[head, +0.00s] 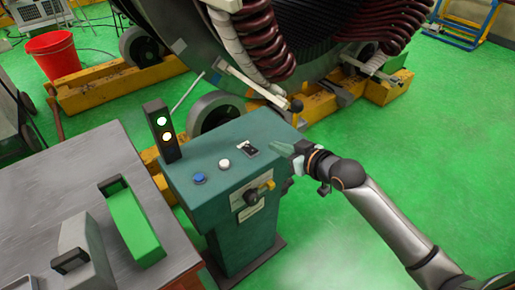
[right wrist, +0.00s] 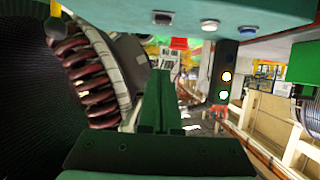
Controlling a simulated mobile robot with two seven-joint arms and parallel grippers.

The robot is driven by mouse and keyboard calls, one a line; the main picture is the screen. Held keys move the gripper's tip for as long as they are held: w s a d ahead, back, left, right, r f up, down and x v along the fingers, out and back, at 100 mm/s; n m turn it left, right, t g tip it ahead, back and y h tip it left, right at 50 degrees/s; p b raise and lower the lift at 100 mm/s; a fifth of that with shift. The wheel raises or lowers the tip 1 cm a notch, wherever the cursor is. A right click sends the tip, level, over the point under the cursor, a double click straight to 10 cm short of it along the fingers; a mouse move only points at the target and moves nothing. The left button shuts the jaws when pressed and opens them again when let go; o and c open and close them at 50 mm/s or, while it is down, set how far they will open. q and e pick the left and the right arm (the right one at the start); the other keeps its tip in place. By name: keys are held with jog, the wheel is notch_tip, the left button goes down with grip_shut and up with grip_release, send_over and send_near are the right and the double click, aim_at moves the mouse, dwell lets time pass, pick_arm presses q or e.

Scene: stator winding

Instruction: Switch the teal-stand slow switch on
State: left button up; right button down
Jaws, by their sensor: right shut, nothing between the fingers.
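The teal stand (head: 232,200) is in the middle of the head view. On its top are a blue button (head: 199,177), a white button (head: 224,164) and a small dark switch on a pale plate (head: 250,149), which I take as the slow switch. Its on or off position is too small to tell. My right gripper (head: 273,147) is shut and empty, just right of this switch; I cannot tell whether it touches. In the right wrist view the shut green fingers (right wrist: 161,78) point toward the switch plate (right wrist: 162,17), seen upside down. My left gripper is out of view.
A lamp post (head: 160,132) with a whitish and an amber light lit stands at the stand's back left. Green floor is clear at right.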

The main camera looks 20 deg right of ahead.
send_over(257, 158)
notch_tip(257, 158, down, 4)
jog(key=shift+w+r, duration=0.1)
jog(key=shift+r, duration=0.1)
notch_tip(257, 158, down, 3)
jog(key=shift+f, duration=0.6)
